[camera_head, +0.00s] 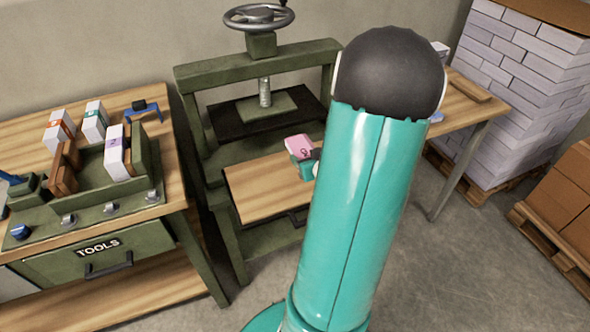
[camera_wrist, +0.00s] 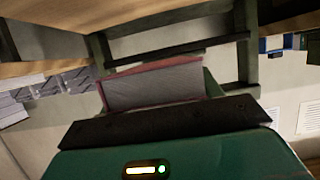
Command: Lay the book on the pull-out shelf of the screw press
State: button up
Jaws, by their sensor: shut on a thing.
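The screw press (camera_head: 255,75) is a dark green frame with a grey handwheel on top and a dark plate under its screw. Its wooden pull-out shelf (camera_head: 255,195) sticks out at the front. My gripper (camera_head: 304,164) is shut on a book (camera_head: 299,146) with a pink cover, over the right back part of the shelf. My arm hides part of the gripper and the shelf's right side. The wrist view shows the book (camera_wrist: 155,86), its pages and reddish cover edges, beyond the black finger pad. I cannot tell whether the book touches the shelf.
A wooden bench (camera_head: 100,288) with a green tools drawer (camera_head: 100,258) stands left, carrying a rack (camera_head: 85,195) with several books. A wooden table (camera_head: 462,105) stands behind my arm at right. Stacked white bundles (camera_head: 525,75) and brown boxes (camera_head: 570,190) on pallets stand farther right.

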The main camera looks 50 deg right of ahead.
send_over(295, 178)
notch_tip(295, 178, down, 5)
jog(key=shift+s+f, duration=0.1)
jog(key=shift+s, duration=0.05)
jog(key=shift+f, duration=1.65)
jog(key=shift+f, duration=0.1)
jog(key=shift+f, duration=0.35)
jog(key=shift+f, duration=0.15)
jog(key=o, duration=1.1)
